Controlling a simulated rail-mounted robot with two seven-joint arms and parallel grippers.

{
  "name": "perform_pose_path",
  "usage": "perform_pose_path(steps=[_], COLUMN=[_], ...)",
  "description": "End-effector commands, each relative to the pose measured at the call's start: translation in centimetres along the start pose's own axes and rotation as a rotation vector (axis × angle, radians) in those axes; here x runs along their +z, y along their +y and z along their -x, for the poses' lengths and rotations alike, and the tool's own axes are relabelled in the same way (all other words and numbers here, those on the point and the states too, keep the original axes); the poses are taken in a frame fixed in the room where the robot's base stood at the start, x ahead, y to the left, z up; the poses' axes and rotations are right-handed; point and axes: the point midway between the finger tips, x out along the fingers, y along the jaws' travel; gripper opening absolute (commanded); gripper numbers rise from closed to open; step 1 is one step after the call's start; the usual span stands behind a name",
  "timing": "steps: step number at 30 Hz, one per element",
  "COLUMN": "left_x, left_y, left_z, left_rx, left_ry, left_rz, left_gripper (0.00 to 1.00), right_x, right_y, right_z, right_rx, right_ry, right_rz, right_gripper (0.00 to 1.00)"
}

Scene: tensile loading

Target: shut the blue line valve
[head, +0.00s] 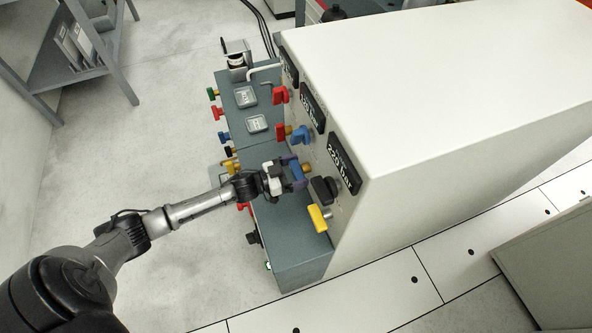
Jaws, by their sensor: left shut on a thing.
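My left gripper (283,177) reaches in from the left to the front of the large white cabinet (430,90). It is shut on a dark blue valve handle (298,172); its fingers cover part of the handle, and the handle's exact angle is hard to tell. A brighter blue handle (300,135) sits just above it in the picture, apart from the gripper. My right gripper is not in view.
A red handle (280,94), a black handle (325,189) and a yellow handle (318,218) stick out nearby. Dark displays (344,163) line the cabinet front. A grey-green bench (285,235) with several coloured knobs stands below. Open floor (140,160) lies left.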

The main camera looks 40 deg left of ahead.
Motion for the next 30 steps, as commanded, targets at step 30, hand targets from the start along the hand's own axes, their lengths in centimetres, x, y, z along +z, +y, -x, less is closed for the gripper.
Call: perform_pose_path(steps=[30], left_x=[-0.1], left_y=[0.0], left_z=[0.0], left_rx=[-0.002], left_ry=[-0.001], left_rz=[-0.591], left_gripper=[0.61], right_x=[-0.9], right_y=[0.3], right_z=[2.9], right_rx=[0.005], right_ry=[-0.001], right_rz=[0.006], right_gripper=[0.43])
